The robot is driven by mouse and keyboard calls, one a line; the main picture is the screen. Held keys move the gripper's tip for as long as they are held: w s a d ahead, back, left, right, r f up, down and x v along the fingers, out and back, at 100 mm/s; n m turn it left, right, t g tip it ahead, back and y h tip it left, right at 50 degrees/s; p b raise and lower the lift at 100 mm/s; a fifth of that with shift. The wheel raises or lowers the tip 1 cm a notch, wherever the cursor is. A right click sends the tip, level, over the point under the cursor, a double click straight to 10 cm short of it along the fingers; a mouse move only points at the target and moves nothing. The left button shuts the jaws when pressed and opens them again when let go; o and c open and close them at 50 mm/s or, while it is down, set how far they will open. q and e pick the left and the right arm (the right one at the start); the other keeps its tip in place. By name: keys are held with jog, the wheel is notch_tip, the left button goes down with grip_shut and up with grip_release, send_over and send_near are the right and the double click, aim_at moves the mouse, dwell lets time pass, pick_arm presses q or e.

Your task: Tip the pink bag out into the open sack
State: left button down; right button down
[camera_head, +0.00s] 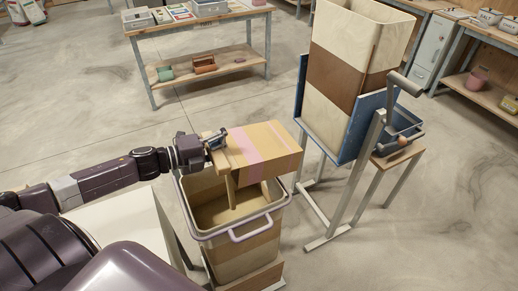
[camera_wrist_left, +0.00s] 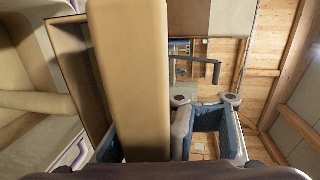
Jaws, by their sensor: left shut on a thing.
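The pink bag (camera_head: 265,148), tan with a pink band, lies on its side in the air above the open sack. My left gripper (camera_head: 217,140) is shut on its left end. The sack's inside shows tan. My right gripper is out of view.
A tall tan and brown hopper (camera_head: 345,70) in a blue frame with a crank stands close on the right. A workbench (camera_head: 195,25) with boxes stands behind. Another bench and a grey cabinet (camera_head: 432,45) are at the back right. Floor between them is clear.

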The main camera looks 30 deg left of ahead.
pick_arm(q)
jog(key=shift+r, duration=0.25)
jog(key=shift+s+f+t+b, duration=0.1)
jog(key=shift+t+b, duration=0.3)
jog(key=shift+s+a+r+t+h+b, duration=0.2)
jog(key=shift+s+a+t+h+b, duration=0.1)
jog(key=shift+h+b, duration=0.15)
jog(key=shift+r, duration=0.2)
jog(key=shift+s, duration=0.1)
